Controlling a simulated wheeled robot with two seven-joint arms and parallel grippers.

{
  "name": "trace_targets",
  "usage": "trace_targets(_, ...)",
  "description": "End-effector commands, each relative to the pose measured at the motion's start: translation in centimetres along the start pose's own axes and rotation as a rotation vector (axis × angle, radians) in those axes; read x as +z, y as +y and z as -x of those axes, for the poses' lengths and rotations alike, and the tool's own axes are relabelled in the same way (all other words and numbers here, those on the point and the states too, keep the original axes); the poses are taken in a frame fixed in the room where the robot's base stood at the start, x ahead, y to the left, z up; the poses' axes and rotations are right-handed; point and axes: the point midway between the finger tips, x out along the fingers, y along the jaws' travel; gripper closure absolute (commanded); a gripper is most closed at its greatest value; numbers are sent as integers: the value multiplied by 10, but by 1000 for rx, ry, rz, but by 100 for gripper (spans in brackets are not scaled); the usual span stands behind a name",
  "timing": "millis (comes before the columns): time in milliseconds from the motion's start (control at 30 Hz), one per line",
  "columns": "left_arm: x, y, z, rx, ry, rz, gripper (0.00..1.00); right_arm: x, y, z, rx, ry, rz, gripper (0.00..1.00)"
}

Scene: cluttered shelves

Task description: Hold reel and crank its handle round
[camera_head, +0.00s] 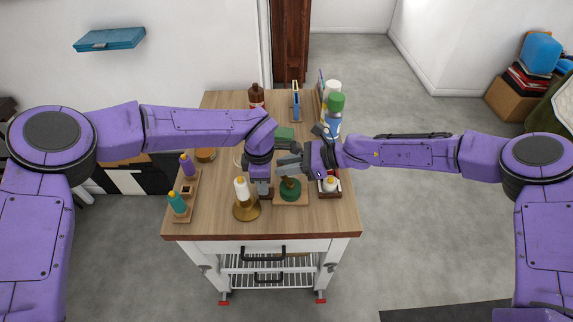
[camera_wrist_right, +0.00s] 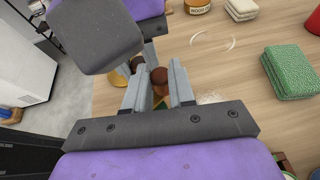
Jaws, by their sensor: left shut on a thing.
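The reel (camera_head: 290,190) is green with a brown top and stands on a light wooden board (camera_head: 291,203) near the table's front. My left gripper (camera_head: 264,194) points down at the reel's left side and is shut on it; the contact is hard to see. My right gripper (camera_head: 284,166) reaches in from the right, just above the reel. In the right wrist view its fingers (camera_wrist_right: 157,88) are apart, with a round brown knob (camera_wrist_right: 159,75) between them. I cannot tell whether they touch the knob. Much of the reel is hidden there.
A white bottle on a brass stand (camera_head: 246,210) is left of the reel. A small tray with a white item (camera_head: 330,187) stands right. A green block (camera_wrist_right: 288,72) and bottles (camera_head: 335,105) stand behind.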

Motion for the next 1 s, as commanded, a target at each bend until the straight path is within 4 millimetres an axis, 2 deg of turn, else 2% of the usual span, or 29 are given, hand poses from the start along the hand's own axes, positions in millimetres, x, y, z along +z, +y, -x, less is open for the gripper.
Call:
trace_targets(133,0,0,-1,-1,1,0,100,0,0,-2,32,-1,16,100)
trace_targets(433,0,0,-1,-1,1,0,100,2,4,-7,231,0,97,100)
trace_targets(767,0,0,-1,-1,2,0,100,3,5,-7,256,0,105,100)
trace_targets(800,0,0,-1,-1,2,0,100,3,6,-7,256,0,105,73)
trace_targets(867,0,0,-1,-1,2,0,100,3,5,-7,255,0,105,53)
trace_targets(900,0,0,-1,-1,2,0,100,3,5,-7,255,0,105,50)
trace_targets(1000,0,0,-1,-1,2,0,100,3,5,-7,254,0,105,50)
